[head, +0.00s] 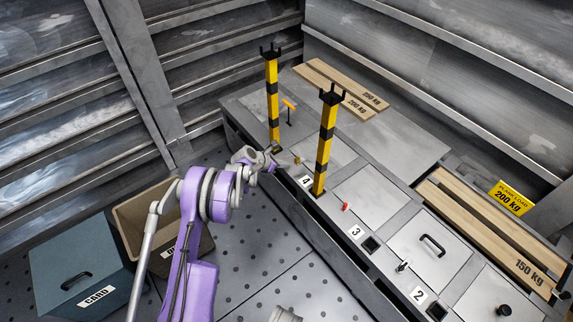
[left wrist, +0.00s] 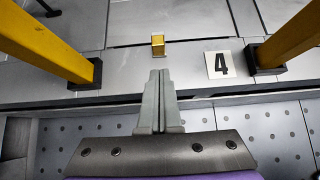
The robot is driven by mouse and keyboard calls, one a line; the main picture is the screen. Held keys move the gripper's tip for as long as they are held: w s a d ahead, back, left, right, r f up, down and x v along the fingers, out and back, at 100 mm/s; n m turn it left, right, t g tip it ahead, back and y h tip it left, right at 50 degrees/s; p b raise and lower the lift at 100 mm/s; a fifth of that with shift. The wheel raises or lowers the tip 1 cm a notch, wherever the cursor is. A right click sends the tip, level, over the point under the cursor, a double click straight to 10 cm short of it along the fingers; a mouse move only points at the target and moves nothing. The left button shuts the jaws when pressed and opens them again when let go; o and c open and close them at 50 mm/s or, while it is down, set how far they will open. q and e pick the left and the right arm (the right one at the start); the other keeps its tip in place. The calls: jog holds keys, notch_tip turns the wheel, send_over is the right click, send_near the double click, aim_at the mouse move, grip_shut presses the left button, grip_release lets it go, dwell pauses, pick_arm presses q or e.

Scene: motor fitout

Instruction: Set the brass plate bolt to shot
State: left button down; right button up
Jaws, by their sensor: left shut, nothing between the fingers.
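The brass plate bolt shows as a small brass block (left wrist: 158,45) on the grey bench top in the left wrist view, to the left of the number 4 label (left wrist: 220,64). In the head view the brass piece (head: 297,160) is tiny, just past my left gripper (head: 284,160). My left gripper (left wrist: 160,76) is shut and empty. Its fingertips point at the brass block and lie just short of it in the wrist picture; I cannot tell whether they touch. Whether the bolt is shot or drawn is too small to tell.
Two yellow-and-black posts (head: 272,100) (head: 325,140) stand on either side of the brass piece. Planks (head: 345,88) lie behind, and more planks (head: 500,235) lie at right. A brown bin (head: 135,215) and a blue box (head: 75,255) stand on the floor at left.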

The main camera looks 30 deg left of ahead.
pick_arm(q)
jog(key=p+v, duration=0.2)
jog(key=v, duration=0.8)
jog(key=shift+s+a, duration=0.25)
jog(key=shift+s, duration=0.2)
